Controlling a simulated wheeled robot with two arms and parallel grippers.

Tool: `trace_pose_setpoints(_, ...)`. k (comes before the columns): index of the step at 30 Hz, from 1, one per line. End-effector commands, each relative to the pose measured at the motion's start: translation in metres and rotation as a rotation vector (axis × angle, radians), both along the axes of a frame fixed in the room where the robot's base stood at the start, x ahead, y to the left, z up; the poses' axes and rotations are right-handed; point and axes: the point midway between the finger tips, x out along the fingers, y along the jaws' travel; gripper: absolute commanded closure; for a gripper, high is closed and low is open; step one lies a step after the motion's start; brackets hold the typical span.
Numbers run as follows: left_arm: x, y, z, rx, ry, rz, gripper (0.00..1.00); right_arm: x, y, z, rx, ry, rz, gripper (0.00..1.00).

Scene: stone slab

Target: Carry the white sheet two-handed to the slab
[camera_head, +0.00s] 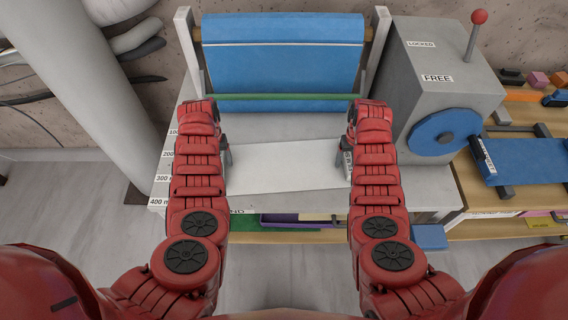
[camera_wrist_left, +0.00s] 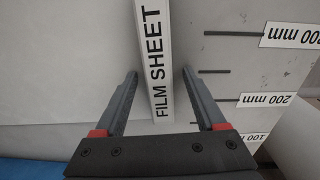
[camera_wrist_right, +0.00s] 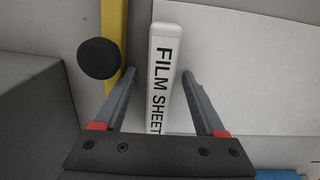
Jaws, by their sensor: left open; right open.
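The white sheet (camera_head: 285,168) lies flat on the grey marked worktop (camera_head: 265,127) in the head view. A white bar lettered FILM SHEET (camera_wrist_left: 153,50) shows in the left wrist view, and a similar white bar (camera_wrist_right: 162,60) lies along the sheet's edge in the right wrist view (camera_wrist_right: 245,65). My left gripper (camera_wrist_left: 158,74) is open, its fingers on either side of its bar. My right gripper (camera_wrist_right: 159,74) is open around its bar in the same way. In the head view my forearms hide parts of both sheet ends. I cannot make out a separate slab.
A blue roll (camera_head: 280,55) hangs behind the worktop, with a green bar (camera_head: 285,97) before it. A grey box with a red-knobbed lever (camera_head: 478,17) and blue wheel (camera_head: 443,132) stands at right. Millimetre labels (camera_head: 163,179) line the worktop's left edge. Shelves (camera_head: 500,200) extend right.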

Motion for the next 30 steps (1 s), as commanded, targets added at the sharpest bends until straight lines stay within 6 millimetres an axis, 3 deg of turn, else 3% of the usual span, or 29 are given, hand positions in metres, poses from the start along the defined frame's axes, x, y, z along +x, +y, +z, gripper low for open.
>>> trace_pose_setpoints(10,0.0002,-0.0007,-0.0014,0.000,0.000,-0.002,0.29,0.0003,0.0001,-0.0013,0.000,-0.001,0.001,0.29)
trace_pose_setpoints(22,0.0003,-0.0008,-0.0011,0.000,0.000,-0.002,1.00,0.0003,0.0001,-0.0011,0.000,-0.001,0.000,1.00)
trace_pose_setpoints(30,0.0003,-0.0009,-0.0010,-0.001,0.000,-0.002,1.00,0.0004,0.0001,-0.0009,0.000,-0.001,0.000,1.00)
